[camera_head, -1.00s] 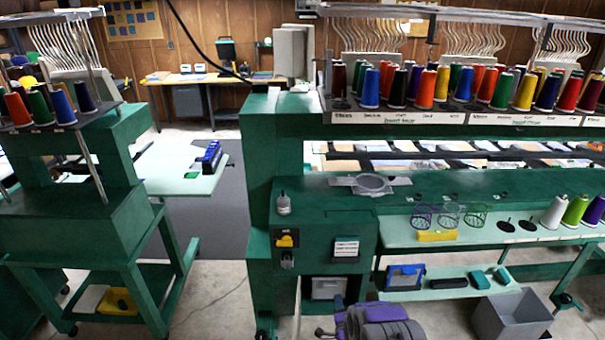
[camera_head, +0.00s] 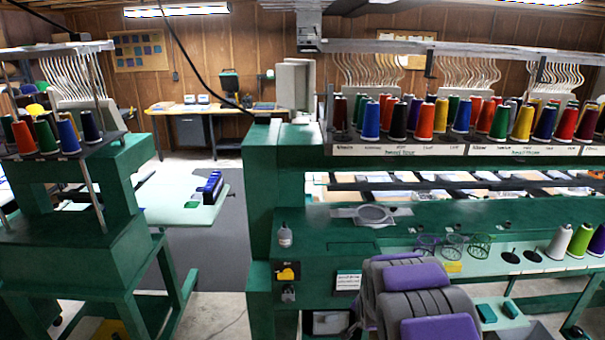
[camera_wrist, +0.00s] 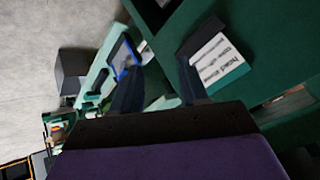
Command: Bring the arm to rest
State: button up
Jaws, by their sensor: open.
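My arm (camera_head: 405,298), grey with purple covers, rises from the bottom edge in the head view, in front of the green machine (camera_head: 262,215). The end of the arm cannot be made out there. In the wrist view my gripper (camera_wrist: 158,85) shows two dark fingers spread apart, with nothing between them. Behind the fingers are a white printed label (camera_wrist: 217,62) on the green machine and a blue-framed tray (camera_wrist: 123,58). I see no contact between the fingers and either one.
Thread cones (camera_head: 425,122) stand in rows on the machine's upper rack. Wire cups (camera_head: 452,246) and loose cones (camera_head: 580,240) sit on the green shelf. A grey bin (camera_wrist: 70,72) stands on the floor. Another machine (camera_head: 75,245) is at left, with open floor (camera_head: 215,310) between.

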jog(key=s+a+r+n+g, duration=0.1)
jog(key=s+r+n+g, duration=0.15)
jog(key=s+r, duration=0.65)
jog(key=s+a+r+n+g, duration=0.1)
jog(key=s+r+n+g, duration=0.3)
jog(key=s, duration=0.9)
jog(key=s+a+r+n+g, duration=0.1)
jog(key=s+r, duration=0.3)
jog(key=s, duration=0.9)
jog(key=s+a+r+n+g+y, duration=0.1)
jog(key=s+r+g, duration=0.1)
jog(key=s, duration=1.1)
jog(key=shift+s+a+r, duration=0.25)
jog(key=shift+a+r, duration=0.1)
jog(key=shift+r, duration=0.55)
